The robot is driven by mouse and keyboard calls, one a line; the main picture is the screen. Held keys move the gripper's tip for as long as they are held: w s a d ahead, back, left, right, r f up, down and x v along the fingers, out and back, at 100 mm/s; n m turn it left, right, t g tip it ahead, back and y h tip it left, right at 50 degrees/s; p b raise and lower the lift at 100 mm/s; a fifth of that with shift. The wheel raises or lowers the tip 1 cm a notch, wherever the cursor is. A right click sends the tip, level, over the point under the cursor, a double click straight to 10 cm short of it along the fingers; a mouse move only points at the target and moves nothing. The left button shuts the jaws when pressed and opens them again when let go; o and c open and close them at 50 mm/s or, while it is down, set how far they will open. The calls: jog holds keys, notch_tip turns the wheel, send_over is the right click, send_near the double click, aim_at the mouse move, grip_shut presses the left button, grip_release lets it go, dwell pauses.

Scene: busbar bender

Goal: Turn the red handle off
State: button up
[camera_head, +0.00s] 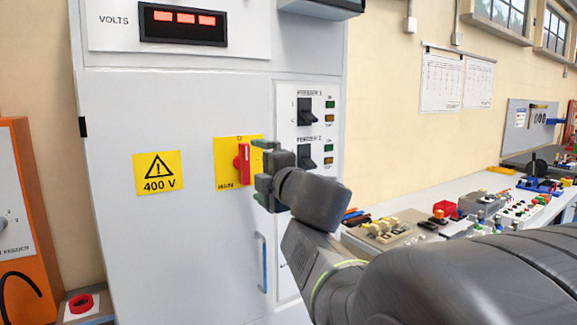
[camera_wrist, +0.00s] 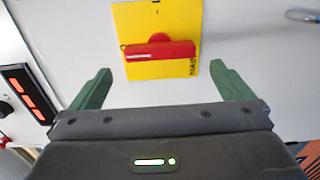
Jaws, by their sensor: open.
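The red handle (camera_head: 242,163) sits on a yellow plate (camera_head: 226,176) marked MAIN, on the grey cabinet front. In the head view the handle stands upright. It also shows in the wrist view (camera_wrist: 160,51), where it lies across the picture between my two green fingers and beyond their tips. My gripper (camera_head: 258,168) is open and empty, just right of the handle in the head view. In the wrist view my gripper (camera_wrist: 161,68) has its fingers apart on either side of the handle, with no contact visible.
The grey cabinet (camera_head: 190,110) carries a volts display (camera_head: 183,23), a 400 V sign (camera_head: 158,173), feeder switches (camera_head: 305,110) and a door handle (camera_head: 262,262). A cluttered workbench (camera_head: 400,248) stands to the right. An orange unit (camera_head: 38,215) stands at the left.

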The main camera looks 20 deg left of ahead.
aim_at(247, 165)
jog(key=p+v, duration=0.1)
jog(key=v, duration=0.7)
jog(key=shift+a, duration=0.1)
jog(key=b+x, duration=0.2)
jog(key=x, duration=1.1)
jog(key=shift+w+a, duration=0.25)
jog(key=shift+w, duration=0.05)
jog(key=shift+d, duration=0.1)
